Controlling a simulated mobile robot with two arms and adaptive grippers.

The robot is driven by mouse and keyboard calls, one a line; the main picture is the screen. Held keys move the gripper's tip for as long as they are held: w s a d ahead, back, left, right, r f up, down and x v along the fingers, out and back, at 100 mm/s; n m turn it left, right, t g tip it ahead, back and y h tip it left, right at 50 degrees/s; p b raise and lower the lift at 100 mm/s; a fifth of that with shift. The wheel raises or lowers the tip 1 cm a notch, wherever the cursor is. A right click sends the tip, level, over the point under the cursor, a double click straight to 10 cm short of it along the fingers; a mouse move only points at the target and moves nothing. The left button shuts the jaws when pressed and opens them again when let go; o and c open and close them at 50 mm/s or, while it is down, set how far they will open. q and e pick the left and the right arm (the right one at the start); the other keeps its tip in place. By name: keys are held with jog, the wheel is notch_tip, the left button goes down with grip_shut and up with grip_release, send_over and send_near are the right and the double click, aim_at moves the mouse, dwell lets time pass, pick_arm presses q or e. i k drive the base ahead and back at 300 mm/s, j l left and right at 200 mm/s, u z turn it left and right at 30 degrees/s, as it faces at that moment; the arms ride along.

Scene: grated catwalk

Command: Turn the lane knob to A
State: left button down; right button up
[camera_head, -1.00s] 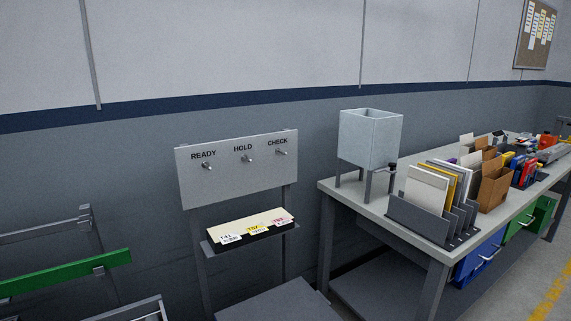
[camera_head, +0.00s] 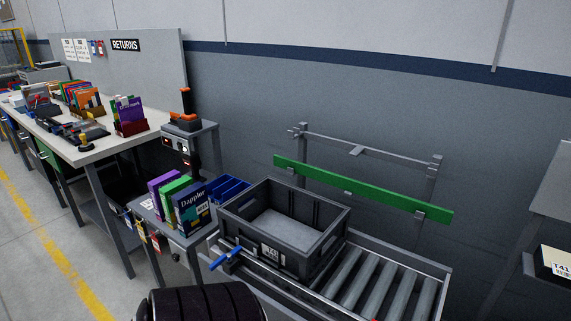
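I cannot make out a knob marked with lane letters. A small dark round part (camera_head: 177,256) shows on the front of the small grey stand (camera_head: 204,235), below the books; I cannot tell whether it is the lane knob. A grey control box (camera_head: 176,144) with small fittings sits behind that stand, and its markings are too small to read. A blue lever (camera_head: 226,257) sticks out at the conveyor's left end. Neither of my grippers is in view.
A dark grey crate (camera_head: 330,212) sits on the roller conveyor (camera_head: 372,283). Purple, green and dark blue boxes (camera_head: 190,208) stand on the small stand. A green rail (camera_head: 360,190) runs behind. A cluttered bench (camera_head: 95,150) with a RETURNS board (camera_head: 126,45) is at left, beside open floor.

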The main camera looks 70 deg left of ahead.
aim_at(175, 257)
jog(key=u, duration=3)
jog(key=i+j, duration=0.2)
jog(key=j, duration=0.15)
jog(key=i+j+z, duration=0.1)
jog(key=i+j, duration=0.15)
jog(key=j, duration=0.15)
jog(key=i+j, duration=0.2)
jog(key=j, duration=0.15)
